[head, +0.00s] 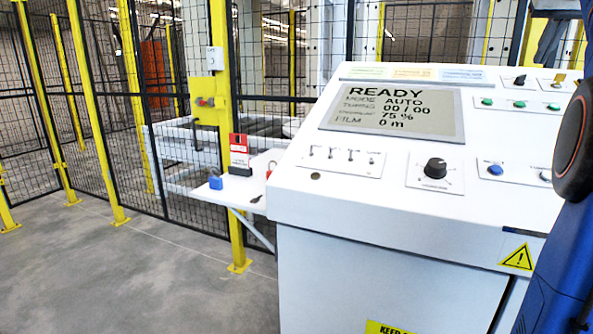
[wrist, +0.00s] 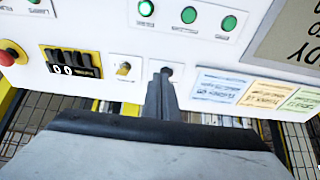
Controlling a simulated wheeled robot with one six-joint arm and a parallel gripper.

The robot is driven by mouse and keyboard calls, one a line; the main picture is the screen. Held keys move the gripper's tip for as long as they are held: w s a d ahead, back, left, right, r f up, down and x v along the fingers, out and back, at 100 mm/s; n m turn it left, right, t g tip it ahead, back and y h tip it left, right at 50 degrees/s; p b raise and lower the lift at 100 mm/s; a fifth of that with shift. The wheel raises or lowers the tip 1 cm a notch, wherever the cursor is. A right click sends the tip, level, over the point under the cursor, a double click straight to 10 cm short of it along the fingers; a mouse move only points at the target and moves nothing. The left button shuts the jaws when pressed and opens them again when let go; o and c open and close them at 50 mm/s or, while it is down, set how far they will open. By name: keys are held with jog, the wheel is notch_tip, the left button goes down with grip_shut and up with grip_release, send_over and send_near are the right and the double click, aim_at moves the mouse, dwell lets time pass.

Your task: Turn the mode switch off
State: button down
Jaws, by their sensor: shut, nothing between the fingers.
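The console's small black switch (head: 519,80) stands on the upper panel, right of the screen, in the head view. Its label is too small to read, so I cannot tell for certain that it is the mode switch. A brass-coloured key switch (head: 559,78) is beside it and also shows in the wrist view (wrist: 124,68). My gripper (wrist: 163,80) is shut and empty in the wrist view, its tips in front of the black switch and largely hiding it. I cannot tell whether they touch. The screen (head: 393,109) reads READY, with mode AUTO.
Green buttons (wrist: 189,15) line the panel close to my gripper. A thumbwheel counter (wrist: 70,68) and a red stop button (wrist: 12,52) are to the left in the wrist view. A black knob (head: 436,168) sits lower on the console. Mesh fencing (head: 105,110) stands behind.

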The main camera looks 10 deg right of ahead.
aim_at(520, 79)
jog(key=shift+w+a+f, duration=0.15)
jog(key=shift+w+f, duration=0.5)
jog(key=shift+f, duration=0.25)
jog(key=shift+w+a+f, duration=0.2)
jog(key=shift+w+f, duration=0.5)
jog(key=shift+f, duration=0.15)
jog(key=shift+w+a+f, duration=0.15)
jog(key=shift+w+f, duration=0.5)
jog(key=shift+f, duration=0.25)
jog(key=shift+d, duration=0.15)
jog(key=shift+s+d, duration=0.35)
jog(key=shift+d, duration=0.1)
jog(key=shift+s+d, duration=0.25)
jog(key=shift+d, duration=0.35)
jog(key=shift+s, duration=0.15)
